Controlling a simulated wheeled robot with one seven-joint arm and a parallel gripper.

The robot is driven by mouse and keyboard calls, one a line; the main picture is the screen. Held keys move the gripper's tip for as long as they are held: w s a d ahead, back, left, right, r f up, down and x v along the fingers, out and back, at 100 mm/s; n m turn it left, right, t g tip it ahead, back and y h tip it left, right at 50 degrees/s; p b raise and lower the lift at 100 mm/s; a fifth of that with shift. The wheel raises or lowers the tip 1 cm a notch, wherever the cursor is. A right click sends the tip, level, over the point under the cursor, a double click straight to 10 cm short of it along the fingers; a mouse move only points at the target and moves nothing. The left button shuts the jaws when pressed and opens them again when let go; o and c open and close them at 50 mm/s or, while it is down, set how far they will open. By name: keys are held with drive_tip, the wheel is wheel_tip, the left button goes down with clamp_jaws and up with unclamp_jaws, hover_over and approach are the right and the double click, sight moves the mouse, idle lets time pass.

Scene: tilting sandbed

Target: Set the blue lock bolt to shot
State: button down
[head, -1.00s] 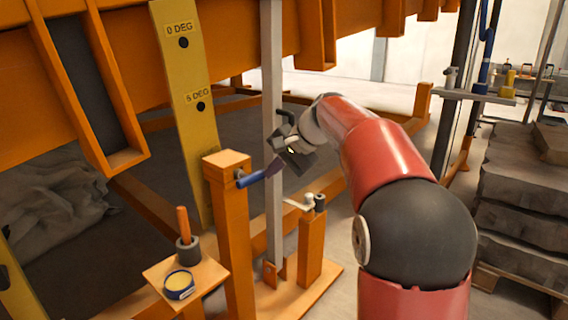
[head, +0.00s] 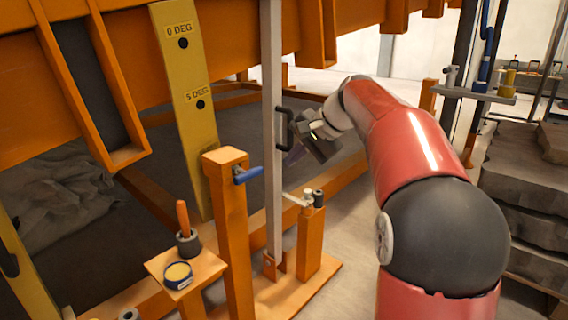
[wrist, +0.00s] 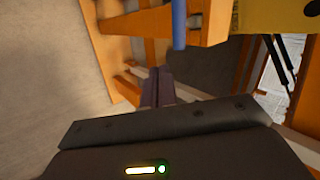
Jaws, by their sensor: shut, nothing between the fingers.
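The blue lock bolt (head: 248,175) sticks out from the side of an orange post (head: 232,220), pointing right toward a grey upright bar (head: 273,200). Its blue end also shows at the top of the wrist view (wrist: 179,24). I cannot tell whether it reaches into the bar. My gripper (head: 292,157) is right of the bar, apart from the bolt. Its dark fingers (wrist: 158,88) are shut and empty in the wrist view.
A black handle (head: 285,128) sits on the bar. A shorter orange post (head: 311,235) with a metal lever stands to the right. A yellow plate (head: 190,130) marked 0 DEG and 5 DEG is at left. A small shelf (head: 203,262) holds a tin and an orange-handled tool.

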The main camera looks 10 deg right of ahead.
drive_tip(key=v, duration=0.5)
drive_tip(key=shift+s+d+r, duration=0.2)
drive_tip(key=s+a+f+n+h, duration=0.1)
drive_tip(key=s+f+n+h, duration=0.1)
drive_tip(key=s+f, duration=0.4)
drive_tip(key=s+a+f+n+h, duration=0.1)
drive_tip(key=s+f, duration=0.5)
drive_tip(key=s, duration=0.7)
drive_tip(key=s+a+f+n+h, duration=0.2)
drive_tip(key=s+f+n, duration=0.3)
drive_tip(key=s, duration=0.5)
drive_tip(key=shift+s+f+n+h, duration=0.3)
drive_tip(key=shift+f+h, duration=0.2)
drive_tip(key=shift+f, duration=0.3)
